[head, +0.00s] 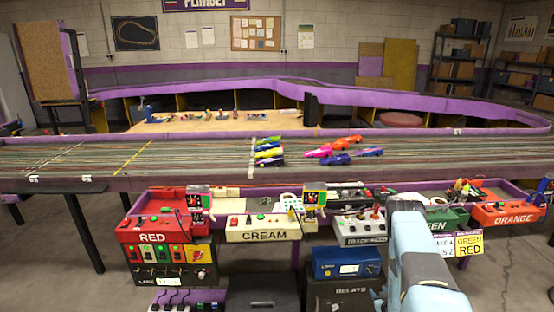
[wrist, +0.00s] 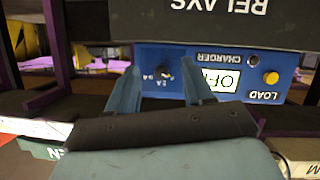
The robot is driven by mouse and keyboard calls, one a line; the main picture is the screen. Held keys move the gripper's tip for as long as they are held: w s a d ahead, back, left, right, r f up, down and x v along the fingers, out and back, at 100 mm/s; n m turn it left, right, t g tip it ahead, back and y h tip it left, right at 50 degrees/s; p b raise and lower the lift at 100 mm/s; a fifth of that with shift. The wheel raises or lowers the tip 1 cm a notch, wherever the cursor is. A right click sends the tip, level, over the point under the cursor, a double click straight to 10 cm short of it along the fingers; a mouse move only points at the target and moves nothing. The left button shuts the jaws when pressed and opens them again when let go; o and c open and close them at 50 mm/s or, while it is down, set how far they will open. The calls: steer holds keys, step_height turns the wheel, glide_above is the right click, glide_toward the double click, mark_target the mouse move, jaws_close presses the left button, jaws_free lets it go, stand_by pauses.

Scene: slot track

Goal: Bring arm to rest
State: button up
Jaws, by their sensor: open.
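My gripper (wrist: 162,70) is open and empty in the wrist view, its two fingers spread on either side of a dark knob on the blue charger box (wrist: 222,60). I cannot tell whether the fingers touch the box. The charger has a lit display, partly hidden by a finger, and a yellow button. In the head view the charger (head: 346,262) stands on a dark relays box (head: 340,292). My pale blue arm rises at the lower right there, and its gripper end is hidden from that view.
The red station (head: 152,237), cream station (head: 264,235) and orange bin (head: 513,215) line the track's near edge. A green bin (head: 446,217) and hanging signs (head: 468,243) are close to my arm. Several slot cars (head: 342,146) are on the track. Open floor lies at the far right.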

steer(key=a+r+g+h, duration=0.3)
steer(key=a+r+g, duration=0.8)
steer(key=r, duration=0.2)
steer(key=s+a+r+m+y, duration=0.1)
steer(key=a+r, duration=0.2)
steer(key=r, duration=1)
steer(key=s+a+r+y, duration=0.1)
steer(key=a+r, duration=0.1)
steer(key=r, duration=1)
steer(key=s+a+r+m+y, duration=0.1)
steer(key=s+a+r, duration=0.15)
steer(key=r, duration=1.05)
steer(key=s+a+r+t, duration=0.2)
steer(key=s+a+r, duration=0.1)
steer(key=s+r, duration=1.6)
steer(key=s, duration=0.4)
steer(key=s+a+r, duration=0.1)
steer(key=s+r, duration=0.4)
steer(key=s, duration=0.4)
steer(key=shift+s+a+t, duration=0.15)
steer(key=shift+a+t, duration=0.1)
steer(key=shift+t, duration=0.15)
